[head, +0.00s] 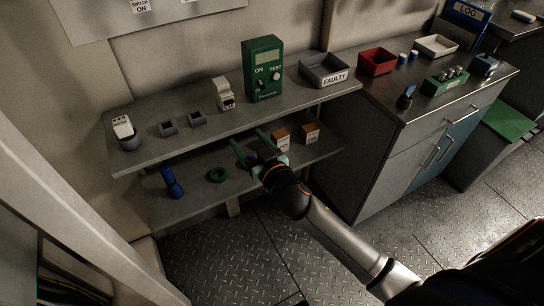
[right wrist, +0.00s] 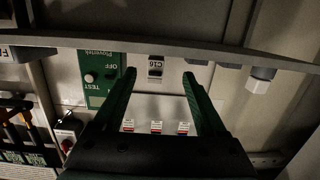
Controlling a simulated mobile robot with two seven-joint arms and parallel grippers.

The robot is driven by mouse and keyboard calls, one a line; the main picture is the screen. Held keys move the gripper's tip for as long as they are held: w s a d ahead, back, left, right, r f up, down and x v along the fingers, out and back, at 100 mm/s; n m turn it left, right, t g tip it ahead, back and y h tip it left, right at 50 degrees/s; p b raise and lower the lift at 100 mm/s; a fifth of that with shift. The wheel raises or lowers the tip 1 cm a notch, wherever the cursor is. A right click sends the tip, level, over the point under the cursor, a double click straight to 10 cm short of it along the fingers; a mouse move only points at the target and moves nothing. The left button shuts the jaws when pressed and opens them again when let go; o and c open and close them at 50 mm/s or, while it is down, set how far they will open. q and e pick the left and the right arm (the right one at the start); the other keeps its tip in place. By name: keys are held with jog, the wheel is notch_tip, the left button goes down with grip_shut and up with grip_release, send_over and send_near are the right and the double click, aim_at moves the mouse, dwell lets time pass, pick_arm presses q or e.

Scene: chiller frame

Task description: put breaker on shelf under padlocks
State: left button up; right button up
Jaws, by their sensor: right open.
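A white breaker (head: 225,94) stands on the upper shelf (head: 255,110), left of the green tester. The right wrist view, turned upside down, shows the breaker (right wrist: 155,66) with C16 on it, between and beyond my fingertips. My right gripper (head: 246,137) is open and empty, its green fingers pointing at the shelf unit near the upper shelf's front edge. Its fingers also show in the right wrist view (right wrist: 159,75). The lower shelf (head: 202,197) holds a blue tool, a green ring and two small orange-and-white boxes. I cannot pick out padlocks with certainty. My left gripper is out of view.
The green tester (head: 263,68) and the grey FAULTY tray (head: 325,82) stand right of the breaker. The blue tool (head: 172,183) and green ring (head: 217,175) lie below.

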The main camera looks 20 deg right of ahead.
jog(key=s+a+f+g, duration=0.1)
jog(key=s+f+g, duration=0.2)
jog(key=s+f, duration=0.6)
jog(key=s+a+f+n+g+y, duration=0.1)
jog(key=s+f+g, duration=0.3)
jog(key=s+f, duration=0.6)
jog(key=s, duration=0.5)
jog(key=shift+s+f+n+y, duration=0.3)
